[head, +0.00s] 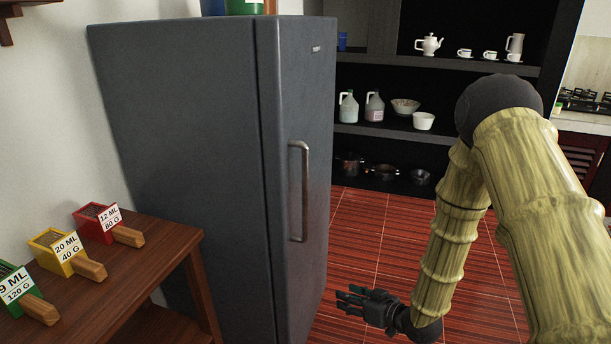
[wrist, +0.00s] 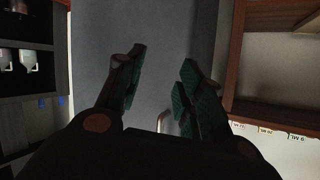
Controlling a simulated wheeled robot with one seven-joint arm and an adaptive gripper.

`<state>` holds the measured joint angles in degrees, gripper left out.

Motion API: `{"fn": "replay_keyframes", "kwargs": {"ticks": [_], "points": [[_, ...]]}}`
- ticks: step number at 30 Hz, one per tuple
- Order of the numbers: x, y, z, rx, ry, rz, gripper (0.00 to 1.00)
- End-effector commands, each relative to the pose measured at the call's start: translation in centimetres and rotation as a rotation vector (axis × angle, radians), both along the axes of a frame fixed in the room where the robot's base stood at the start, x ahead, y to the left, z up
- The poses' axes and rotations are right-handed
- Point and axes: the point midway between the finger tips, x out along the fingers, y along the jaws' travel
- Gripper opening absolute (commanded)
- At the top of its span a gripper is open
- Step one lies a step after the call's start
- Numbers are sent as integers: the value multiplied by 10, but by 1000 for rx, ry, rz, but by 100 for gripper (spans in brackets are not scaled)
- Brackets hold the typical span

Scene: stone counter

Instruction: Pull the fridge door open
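The grey fridge (head: 190,130) stands left of centre in the head view, with its door (head: 305,100) facing right and looking shut. A vertical metal handle (head: 303,190) is on the door near its left edge. My gripper (head: 346,299) is open and empty, lower and to the right of the handle, apart from it, with its fingers pointing left. In the wrist view, my gripper (wrist: 162,82) has its green-padded fingers spread before the grey door (wrist: 165,30). A small pale bar (wrist: 162,122), probably the handle, shows low between them, partly hidden by my gripper.
A wooden table (head: 150,262) with red, yellow and green labelled scoops stands left of the fridge. Dark shelves (head: 385,130) with jugs, bowls and pots stand behind. Red floor (head: 365,235) is clear right of the door.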

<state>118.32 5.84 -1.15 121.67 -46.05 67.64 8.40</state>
Motion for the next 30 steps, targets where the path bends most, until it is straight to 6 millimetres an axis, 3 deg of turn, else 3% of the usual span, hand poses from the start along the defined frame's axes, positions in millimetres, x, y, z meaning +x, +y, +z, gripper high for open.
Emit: {"fn": "replay_keyframes", "kwargs": {"ticks": [1,6,9,13,15,19,23,30], "points": [[14,4,45,21,-53,31,37],[46,18,150,94,-216,158,37],[57,23,204,130,-295,228,37],[64,28,255,161,-369,302,37],[66,30,273,173,-396,332,37],[68,32,290,185,-420,361,37],[71,38,293,187,-426,369,37],[87,67,294,186,-425,369,37]]}}
